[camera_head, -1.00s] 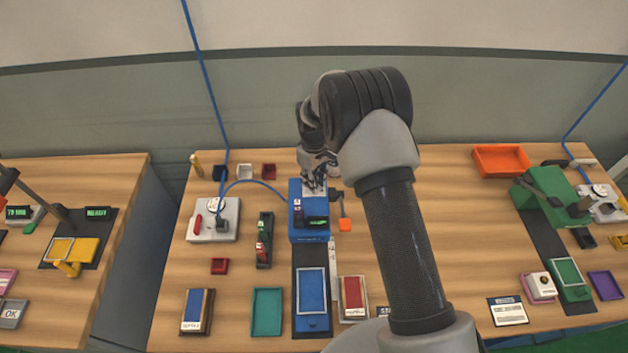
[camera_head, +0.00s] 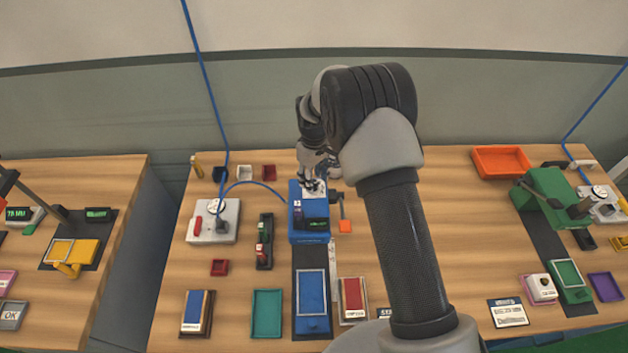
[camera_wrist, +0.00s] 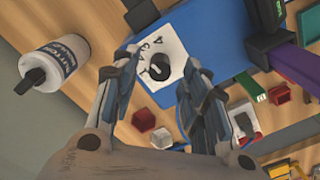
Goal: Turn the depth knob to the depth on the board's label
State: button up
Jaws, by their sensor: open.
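The blue machine (camera_head: 308,230) stands mid-table, with a small dark display (camera_head: 316,224) whose text I cannot read. On its top is a white dial plate (camera_head: 312,188), and the wrist view shows its markings and a dark knob (camera_wrist: 160,70). My gripper (camera_head: 313,178) is over this plate. In the wrist view its two open fingers (camera_wrist: 160,65) lie on either side of the knob, with gaps; contact is not visible. Boards with labels, one blue-topped (camera_head: 196,308) and one red-topped (camera_head: 353,295), lie at the front; their print is too small to read.
A white bottle with a black cap (camera_wrist: 50,62) is left of my fingers in the wrist view. A grey device (camera_head: 212,222) and a dark stand with red parts (camera_head: 264,242) are left of the machine. An orange tray (camera_head: 502,160) lies back right.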

notch_tip(320, 180, up, 10)
dwell(0.3)
dwell(0.4)
